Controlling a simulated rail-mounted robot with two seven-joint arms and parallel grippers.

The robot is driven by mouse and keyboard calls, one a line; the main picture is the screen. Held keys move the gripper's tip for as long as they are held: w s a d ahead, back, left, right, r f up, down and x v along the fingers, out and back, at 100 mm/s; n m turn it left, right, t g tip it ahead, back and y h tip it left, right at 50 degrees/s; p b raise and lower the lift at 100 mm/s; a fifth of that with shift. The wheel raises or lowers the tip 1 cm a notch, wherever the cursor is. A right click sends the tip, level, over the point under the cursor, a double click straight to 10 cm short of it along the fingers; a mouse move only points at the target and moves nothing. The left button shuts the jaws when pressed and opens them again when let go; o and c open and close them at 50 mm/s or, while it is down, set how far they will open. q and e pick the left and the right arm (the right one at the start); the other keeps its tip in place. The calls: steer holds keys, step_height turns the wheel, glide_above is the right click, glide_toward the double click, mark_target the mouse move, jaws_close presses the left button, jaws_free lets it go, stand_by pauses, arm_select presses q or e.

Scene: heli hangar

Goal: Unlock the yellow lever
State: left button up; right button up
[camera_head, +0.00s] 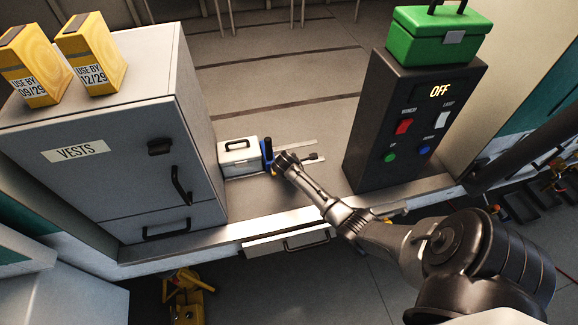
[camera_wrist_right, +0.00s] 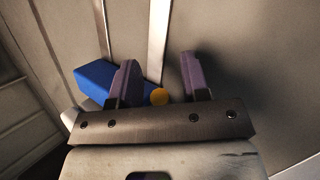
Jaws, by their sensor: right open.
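My right gripper (camera_head: 280,161) reaches over the bench ledge between the grey cabinet and the dark control box. In the right wrist view its two purple-grey fingers (camera_wrist_right: 156,82) stand apart. A small round yellow piece (camera_wrist_right: 159,96), probably the end of the yellow lever, shows between the finger bases. A blue block (camera_wrist_right: 95,80) lies beside and behind the left finger. In the head view the blue piece (camera_head: 267,151) stands upright just left of the gripper, with a little yellow at its foot. The gripper hides most of the lever. My left gripper is out of view.
A small white case (camera_head: 238,159) sits left of the blue piece. The grey VESTS cabinet (camera_head: 115,190) bears two yellow boxes (camera_head: 92,55). The dark control box (camera_head: 405,125) reads OFF and carries a green toolbox (camera_head: 440,38). A drawer (camera_head: 290,242) is below the ledge.

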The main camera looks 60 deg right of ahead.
jaws_close()
stand_by(0.3)
stand_by(0.3)
